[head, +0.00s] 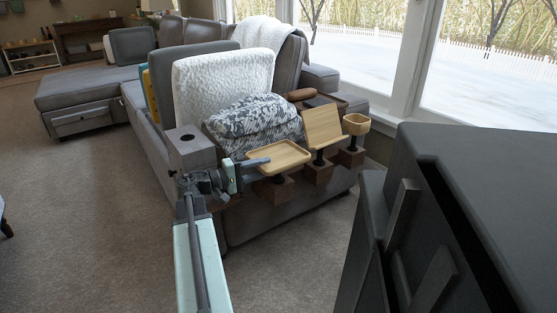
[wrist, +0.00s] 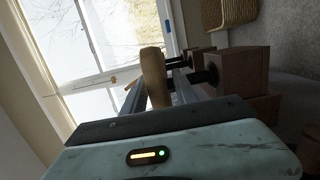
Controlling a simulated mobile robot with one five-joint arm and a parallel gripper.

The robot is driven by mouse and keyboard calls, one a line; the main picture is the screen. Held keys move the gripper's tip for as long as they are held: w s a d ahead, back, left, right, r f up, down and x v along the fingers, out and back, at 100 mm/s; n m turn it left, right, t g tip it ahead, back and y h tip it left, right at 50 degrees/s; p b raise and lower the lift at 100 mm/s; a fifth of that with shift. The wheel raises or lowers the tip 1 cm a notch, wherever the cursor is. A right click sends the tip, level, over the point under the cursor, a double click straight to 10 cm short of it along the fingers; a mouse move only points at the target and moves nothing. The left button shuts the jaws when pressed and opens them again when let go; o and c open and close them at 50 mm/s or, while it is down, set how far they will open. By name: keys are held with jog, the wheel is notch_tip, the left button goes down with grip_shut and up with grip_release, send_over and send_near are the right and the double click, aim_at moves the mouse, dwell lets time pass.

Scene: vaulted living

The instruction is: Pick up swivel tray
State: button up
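The swivel tray (head: 280,156) is a pale wooden tray with a low rim. It sits on a short black post above a wooden block on the sofa arm. My gripper (head: 257,161) is at its left edge in the head view. In the wrist view the tray (wrist: 153,76) shows edge-on as a tan upright strip between the fingers of my gripper (wrist: 160,88). The fingers stand apart on either side of it. Firm contact cannot be made out. The post and dark wooden block (wrist: 240,72) lie to the right there.
A patterned folded blanket (head: 255,122) lies behind the tray. A large black object (head: 460,190) fills the right foreground. Carpet (head: 90,220) is open at left.

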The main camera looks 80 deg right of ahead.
aim_at(275, 164)
jog(key=x, duration=0.4)
jog(key=shift+s+d+f, duration=0.1)
jog(key=shift+s+d, duration=0.1)
jog(key=shift+s, duration=0.05)
jog(key=c, duration=0.7)
jog(key=shift+a, duration=0.1)
grip_shut()
